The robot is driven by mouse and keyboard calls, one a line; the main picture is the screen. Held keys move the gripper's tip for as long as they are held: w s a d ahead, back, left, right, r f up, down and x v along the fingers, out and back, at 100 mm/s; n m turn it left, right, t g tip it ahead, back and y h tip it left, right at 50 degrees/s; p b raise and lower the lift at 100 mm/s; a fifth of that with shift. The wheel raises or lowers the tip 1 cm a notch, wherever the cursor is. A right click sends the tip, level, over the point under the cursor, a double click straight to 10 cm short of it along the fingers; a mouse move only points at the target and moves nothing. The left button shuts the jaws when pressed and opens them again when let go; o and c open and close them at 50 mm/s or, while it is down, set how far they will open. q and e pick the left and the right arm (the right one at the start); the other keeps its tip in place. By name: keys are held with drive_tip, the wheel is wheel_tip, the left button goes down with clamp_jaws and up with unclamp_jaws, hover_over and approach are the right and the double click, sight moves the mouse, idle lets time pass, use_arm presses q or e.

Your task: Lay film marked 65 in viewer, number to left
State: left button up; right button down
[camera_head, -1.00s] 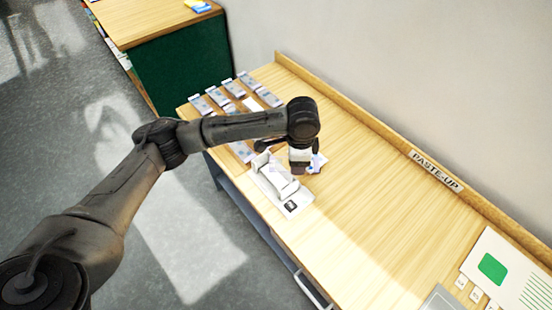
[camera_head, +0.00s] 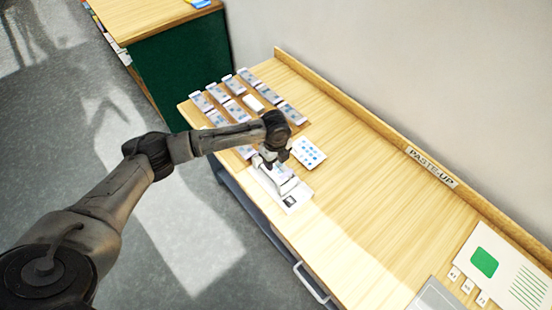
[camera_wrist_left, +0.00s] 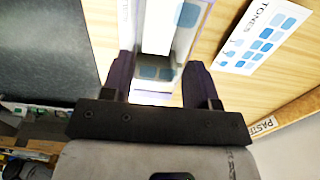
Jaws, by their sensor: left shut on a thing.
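The viewer (camera_head: 290,202) is a white block on a pale base near the table's front edge. My left gripper (camera_head: 268,162) is over its far left part, with the arm covering some of it. In the left wrist view the fingers (camera_wrist_left: 160,64) are shut on a narrow strip with blue-grey squares, which I take for a film (camera_wrist_left: 155,72). A bright white surface (camera_wrist_left: 157,28) lies beyond it. I cannot read a 65 on the strip, nor tell whether it touches the viewer. My right gripper is not in view.
A TONES card (camera_head: 308,153) lies right of the gripper. A green-marked sheet (camera_head: 505,268) lies at the right. The middle of the table is clear.

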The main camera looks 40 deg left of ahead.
sight(276, 166)
use_arm(q)
drive_tip(key=shift+f+b, duration=1.15)
drive_tip(key=shift+b, duration=0.1)
drive_tip(key=shift+f, duration=0.65)
drive_tip(key=shift+f+b, duration=0.4)
drive_tip(key=shift+f, duration=1.15)
drive_tip(key=o, duration=1)
drive_tip(key=shift+r, duration=0.1)
wheel_tip(276, 166, up, 12)
drive_tip(key=shift+f+p, duration=0.1)
drive_tip(key=shift+p, duration=0.9)
drive_tip(key=shift+r, duration=0.95)
